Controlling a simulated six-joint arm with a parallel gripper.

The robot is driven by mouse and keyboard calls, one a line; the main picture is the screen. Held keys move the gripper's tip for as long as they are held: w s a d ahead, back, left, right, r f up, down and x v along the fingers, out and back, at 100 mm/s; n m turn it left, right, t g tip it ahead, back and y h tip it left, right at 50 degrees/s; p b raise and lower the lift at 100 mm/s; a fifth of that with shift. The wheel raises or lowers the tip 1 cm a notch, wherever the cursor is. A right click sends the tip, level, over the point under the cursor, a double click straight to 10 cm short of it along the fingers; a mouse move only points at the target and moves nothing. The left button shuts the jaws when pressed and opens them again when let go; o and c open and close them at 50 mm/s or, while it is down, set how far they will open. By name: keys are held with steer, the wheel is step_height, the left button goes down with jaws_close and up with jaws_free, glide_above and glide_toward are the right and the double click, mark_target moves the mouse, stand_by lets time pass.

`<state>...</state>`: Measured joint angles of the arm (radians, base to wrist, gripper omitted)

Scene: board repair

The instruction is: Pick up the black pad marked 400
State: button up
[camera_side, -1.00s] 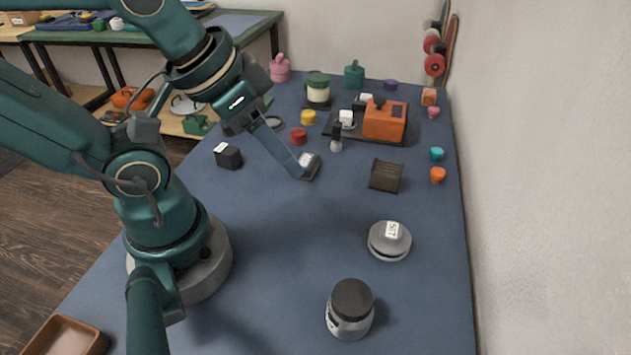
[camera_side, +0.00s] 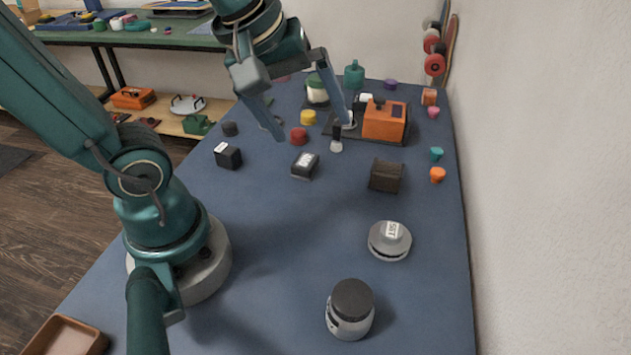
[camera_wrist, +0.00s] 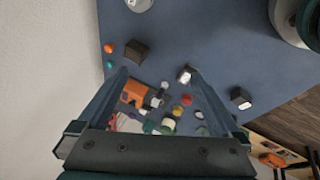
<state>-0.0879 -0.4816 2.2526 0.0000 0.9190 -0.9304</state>
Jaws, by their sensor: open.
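Two black blocks with white labels lie on the blue mat, and their markings are too small to read, so I cannot tell which is marked 400. One, a low black pad (camera_side: 305,166), lies mid-table; the wrist view shows it (camera_wrist: 184,76) beside the right finger's tip. The other, a taller black block (camera_side: 228,156), lies to its left and also shows in the wrist view (camera_wrist: 241,98). My gripper (camera_side: 313,130) is open and empty, its fingers spread wide above the table, higher than the low pad. The wrist view shows both fingers (camera_wrist: 158,72) apart.
A dark brown ribbed block (camera_side: 386,176) stands right of the low pad. Red (camera_side: 299,136) and yellow (camera_side: 308,117) caps and an orange device (camera_side: 384,121) lie behind. A grey lidded disc (camera_side: 389,240) and a jar (camera_side: 350,309) stand nearer. The mat's front middle is clear.

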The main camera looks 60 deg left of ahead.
steer(key=w+a+f+n+g, duration=0.35)
steer(key=w+a+n, duration=0.25)
steer(key=n, duration=0.4)
steer(key=n+g, duration=0.2)
steer(key=n, duration=0.2)
glide_above(305, 160)
step_height(305, 160, down, 8)
steer(key=shift+w+r, duration=0.1)
steer(key=shift+w, duration=0.05)
steer(key=shift+f, duration=2.7)
steer(key=c, duration=1.3)
